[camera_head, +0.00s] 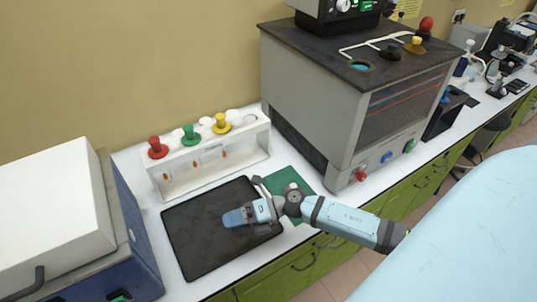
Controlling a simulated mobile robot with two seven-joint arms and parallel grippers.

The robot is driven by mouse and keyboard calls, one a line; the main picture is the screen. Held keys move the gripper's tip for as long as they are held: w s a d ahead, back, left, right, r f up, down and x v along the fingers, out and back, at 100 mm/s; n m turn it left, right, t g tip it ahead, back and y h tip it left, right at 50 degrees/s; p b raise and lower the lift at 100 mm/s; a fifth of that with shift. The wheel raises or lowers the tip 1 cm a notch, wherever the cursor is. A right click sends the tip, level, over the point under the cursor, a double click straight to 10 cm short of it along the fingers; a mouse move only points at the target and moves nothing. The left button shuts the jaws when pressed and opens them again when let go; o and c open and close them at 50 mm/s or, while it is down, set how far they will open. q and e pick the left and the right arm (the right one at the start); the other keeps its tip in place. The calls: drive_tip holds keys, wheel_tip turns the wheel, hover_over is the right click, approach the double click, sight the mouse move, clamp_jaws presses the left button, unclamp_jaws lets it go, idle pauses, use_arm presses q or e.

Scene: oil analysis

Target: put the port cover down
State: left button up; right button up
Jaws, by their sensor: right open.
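My right gripper (236,217) reaches in from the right, low over a black tray (185,250) on the white bench, with its blue fingers pointing left. I cannot make out a port cover in it or under it; the fingers hide the tray there. A grey instrument (315,100) with a dark top stands behind and to the right. Its top has a round port with a light blue ring (360,66), which looks uncovered. A black knob-like piece (391,54) and an orange-yellow one (414,43) sit on that top; I cannot tell whether either is the cover. My left gripper is not in view.
A white rack (212,158) with red, green and yellow stoppers stands behind the tray. A green mat (285,184) lies right of the tray, partly under my arm. A blue and white box-shaped device (120,225) stands at the left. Much of the tray is bare.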

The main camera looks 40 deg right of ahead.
drive_tip(key=s+f+m+t+h, duration=0.2)
drive_tip(key=s+f+m+h, duration=0.3)
drive_tip(key=m, duration=1.1)
drive_tip(key=s+f+m+t+h, duration=0.2)
drive_tip(key=s+f+m+h, duration=0.4)
drive_tip(key=m, duration=1)
drive_tip(key=shift+s+d+h, duration=0.15)
drive_tip(key=shift+s+h, duration=0.25)
drive_tip(key=shift+s, duration=0.6)
